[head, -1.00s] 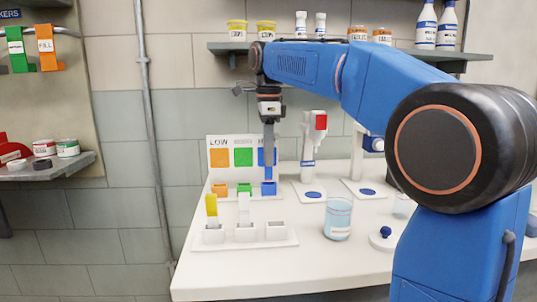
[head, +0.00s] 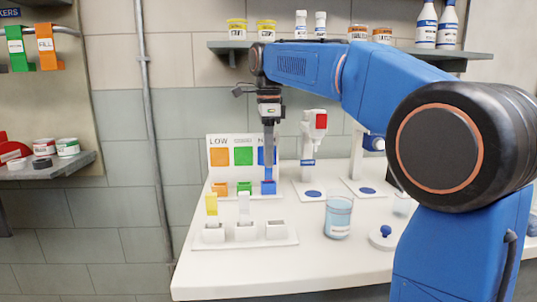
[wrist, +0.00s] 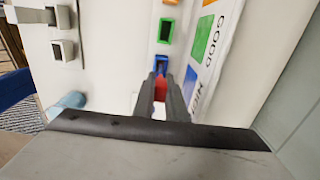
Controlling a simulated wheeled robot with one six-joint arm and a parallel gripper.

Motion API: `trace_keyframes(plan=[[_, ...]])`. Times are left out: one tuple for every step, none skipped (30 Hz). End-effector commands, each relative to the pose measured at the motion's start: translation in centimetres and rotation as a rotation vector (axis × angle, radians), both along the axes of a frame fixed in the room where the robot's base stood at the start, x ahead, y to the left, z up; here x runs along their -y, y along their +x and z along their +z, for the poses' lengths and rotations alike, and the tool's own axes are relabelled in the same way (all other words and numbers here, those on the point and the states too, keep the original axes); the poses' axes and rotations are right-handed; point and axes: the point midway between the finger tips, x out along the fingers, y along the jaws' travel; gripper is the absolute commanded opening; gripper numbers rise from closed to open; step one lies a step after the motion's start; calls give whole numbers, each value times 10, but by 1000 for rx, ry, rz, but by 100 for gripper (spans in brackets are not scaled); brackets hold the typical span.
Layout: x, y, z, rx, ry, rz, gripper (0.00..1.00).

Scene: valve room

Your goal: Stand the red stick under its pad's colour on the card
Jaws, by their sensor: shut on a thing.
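My gripper (head: 269,150) is shut on the red stick (wrist: 161,88), which shows as a red patch between the fingers in the wrist view. The gripper is right over the blue holder (head: 268,187), which also shows just beyond the fingertips in the wrist view (wrist: 162,62). I cannot tell whether the stick's lower end is inside it. The stick's pad is hidden. The white card (head: 231,172) stands behind, with orange, green and blue squares; my gripper partly covers the blue one. The green holder (head: 244,188) and orange holder (head: 220,189) stand to the left.
A white rack (head: 250,239) in front holds a yellow stick (head: 211,204) and a white stick (head: 244,207); its right slot is empty. A beaker of bluish liquid (head: 338,218) and two white stands, one with a red-screened device (head: 314,135), are to the right.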

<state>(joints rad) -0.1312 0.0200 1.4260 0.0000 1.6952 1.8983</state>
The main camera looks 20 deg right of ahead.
Motion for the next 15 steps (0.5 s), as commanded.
trace_keyframes(plan=[[0, 0, -1, 0, 0, 0, 0], [0, 0, -2, 0, 0, 0, 0], [0, 0, -3, 0, 0, 0, 0], [0, 0, -3, 0, 0, 0, 0], [0, 0, -4, -1, 0, 0, 0], [0, 0, -5, -1, 0, 0, 0], [0, 0, -5, -1, 0, 0, 0], [0, 0, -6, -1, 0, 0, 0], [0, 0, -6, -1, 0, 0, 0], [0, 0, -7, -1, 0, 0, 0], [0, 0, -8, -1, 0, 0, 0], [0, 0, -8, -1, 0, 0, 0], [0, 0, -9, -1, 0, 0, 0], [0, 0, -10, -1, 0, 0, 0], [0, 0, -10, -1, 0, 0, 0]])
